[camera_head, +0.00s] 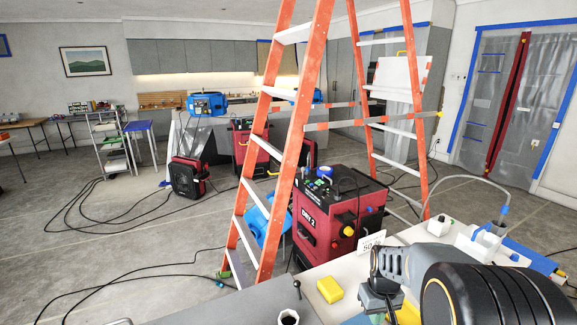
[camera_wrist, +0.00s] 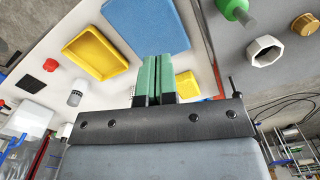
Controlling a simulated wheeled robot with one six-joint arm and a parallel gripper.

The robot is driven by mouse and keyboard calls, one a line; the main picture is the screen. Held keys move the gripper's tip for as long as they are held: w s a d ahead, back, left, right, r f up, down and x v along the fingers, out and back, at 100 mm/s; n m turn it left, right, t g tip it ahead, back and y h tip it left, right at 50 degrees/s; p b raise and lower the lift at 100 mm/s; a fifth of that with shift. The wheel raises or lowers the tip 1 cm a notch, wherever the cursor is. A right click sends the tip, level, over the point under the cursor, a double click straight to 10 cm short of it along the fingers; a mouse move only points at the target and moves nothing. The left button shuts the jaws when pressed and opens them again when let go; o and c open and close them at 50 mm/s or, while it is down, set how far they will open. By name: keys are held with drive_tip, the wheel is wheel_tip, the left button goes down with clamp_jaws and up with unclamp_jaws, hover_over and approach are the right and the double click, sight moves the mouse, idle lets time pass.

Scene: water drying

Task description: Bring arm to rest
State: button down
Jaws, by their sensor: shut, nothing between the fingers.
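My gripper (camera_wrist: 156,78) shows in the wrist view with its two green fingers together and nothing between them. The fingertips are not clear there.
An orange stepladder (camera_head: 290,140) stands behind the table, by a red drying machine (camera_head: 338,212). A yellow block (camera_head: 330,290) and a white sign (camera_head: 370,243) are on the table. Black cables cross the floor at left. A white hexagonal piece (camera_wrist: 264,50) lies right of the gripper.

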drive_tip(key=s+a+r+m+t, duration=0.1)
drive_tip(key=s+a+r+t, duration=0.3)
drive_tip(key=s+a+r, duration=0.3)
drive_tip(key=s+r, duration=0.5)
drive_tip(key=shift+s+r+t, duration=0.3)
drive_tip(key=shift+r+t, duration=0.1)
